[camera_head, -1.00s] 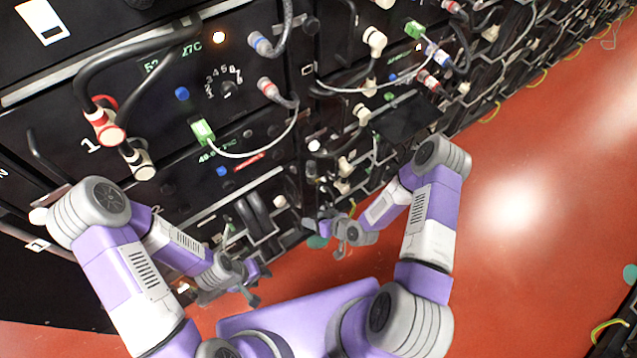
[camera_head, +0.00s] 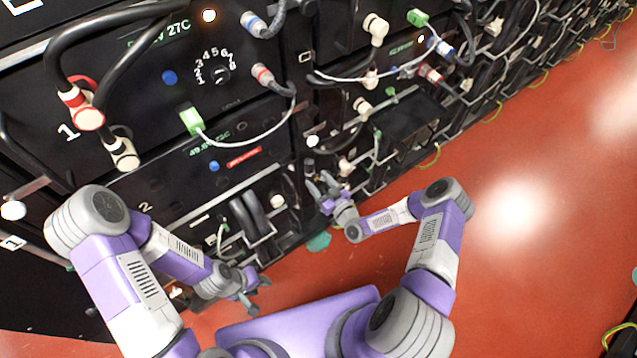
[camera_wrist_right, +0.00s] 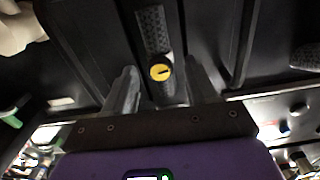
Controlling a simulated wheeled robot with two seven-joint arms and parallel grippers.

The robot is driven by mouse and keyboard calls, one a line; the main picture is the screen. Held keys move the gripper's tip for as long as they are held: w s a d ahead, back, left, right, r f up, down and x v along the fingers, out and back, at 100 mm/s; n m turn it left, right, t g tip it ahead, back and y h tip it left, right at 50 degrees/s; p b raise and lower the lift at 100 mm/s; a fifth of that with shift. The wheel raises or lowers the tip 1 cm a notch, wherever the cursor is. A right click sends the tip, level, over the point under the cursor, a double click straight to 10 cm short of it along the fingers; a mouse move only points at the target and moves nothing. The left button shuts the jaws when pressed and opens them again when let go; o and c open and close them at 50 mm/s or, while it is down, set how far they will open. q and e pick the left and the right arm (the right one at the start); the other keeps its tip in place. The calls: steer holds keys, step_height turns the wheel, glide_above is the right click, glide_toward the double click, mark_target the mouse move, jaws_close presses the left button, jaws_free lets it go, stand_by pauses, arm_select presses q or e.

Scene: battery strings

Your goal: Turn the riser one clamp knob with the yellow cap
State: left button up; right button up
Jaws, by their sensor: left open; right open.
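The yellow cap (camera_wrist_right: 160,72), a small round disc with a dark mark, shows in the right wrist view on a dark, ribbed upright part. My right gripper (camera_head: 325,187) is open in front of the rack's lower front. In the right wrist view its two fingers stand to either side of the yellow cap; I cannot tell whether they touch the knob under it. The cap cannot be made out in the head view. My left gripper (camera_head: 252,290) is open and empty, low in front of the rack.
The black rack (camera_head: 240,125) carries thick cables, a numbered dial (camera_head: 220,75), blue buttons and a green plug (camera_head: 191,121) with a white wire. A red-ringed connector (camera_head: 88,117) stands out at left. The red floor (camera_head: 520,260) is open to the right.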

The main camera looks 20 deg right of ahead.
steer(key=shift+w+a, duration=0.1)
steer(key=shift+w, duration=0.15)
steer(key=shift+c, duration=0.2)
steer(key=c, duration=1)
